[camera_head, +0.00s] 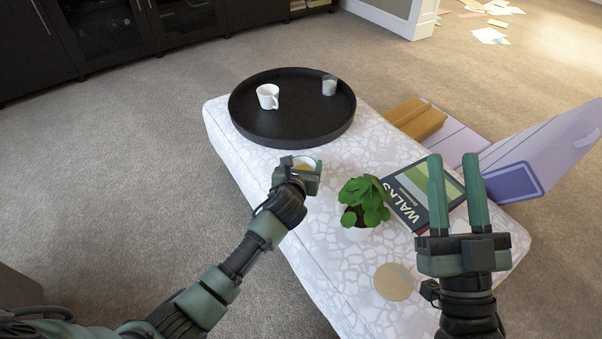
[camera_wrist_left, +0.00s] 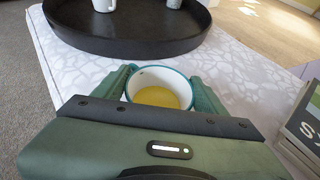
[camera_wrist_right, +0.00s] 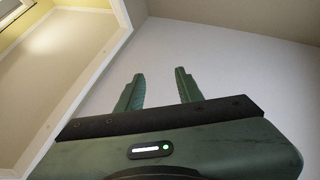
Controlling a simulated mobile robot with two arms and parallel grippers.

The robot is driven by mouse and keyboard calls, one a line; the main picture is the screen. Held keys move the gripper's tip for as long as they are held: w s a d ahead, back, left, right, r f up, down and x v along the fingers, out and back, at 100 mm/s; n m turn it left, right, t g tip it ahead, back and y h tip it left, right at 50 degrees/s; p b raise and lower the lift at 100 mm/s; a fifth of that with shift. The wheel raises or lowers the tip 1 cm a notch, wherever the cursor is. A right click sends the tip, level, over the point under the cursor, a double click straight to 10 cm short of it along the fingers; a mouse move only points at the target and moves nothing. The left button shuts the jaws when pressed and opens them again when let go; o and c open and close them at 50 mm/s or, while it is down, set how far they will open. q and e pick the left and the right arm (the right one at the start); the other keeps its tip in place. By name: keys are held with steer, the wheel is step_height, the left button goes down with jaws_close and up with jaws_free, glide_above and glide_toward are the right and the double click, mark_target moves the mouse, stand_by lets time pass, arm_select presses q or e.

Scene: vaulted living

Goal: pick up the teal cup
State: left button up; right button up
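The teal cup (camera_wrist_left: 158,88) has a teal rim, a white inside and yellow contents. It sits between the fingers of my left gripper (camera_head: 304,166), and they hide most of its outside. In the left wrist view the left gripper (camera_wrist_left: 162,90) has one finger on each side of the cup, close against it. I cannot tell whether they press on it. The cup looks upright over the white patterned table (camera_head: 325,285); contact below it is hidden. My right gripper (camera_head: 456,195) is open and empty above the table's right end, and the right wrist view shows nothing between its fingers (camera_wrist_right: 160,75).
A round black tray (camera_head: 255,128) holds a white mug (camera_head: 268,96) and a small glass (camera_head: 329,85). A potted plant (camera_head: 366,203), a book (camera_head: 408,190) and a round coaster (camera_head: 394,282) are on the table. A lilac box (camera_head: 550,155) stands beyond its right side.

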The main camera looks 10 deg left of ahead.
arm_select(q)
steer(key=shift+c, duration=1.1)
steer(key=shift+r, duration=0.15)
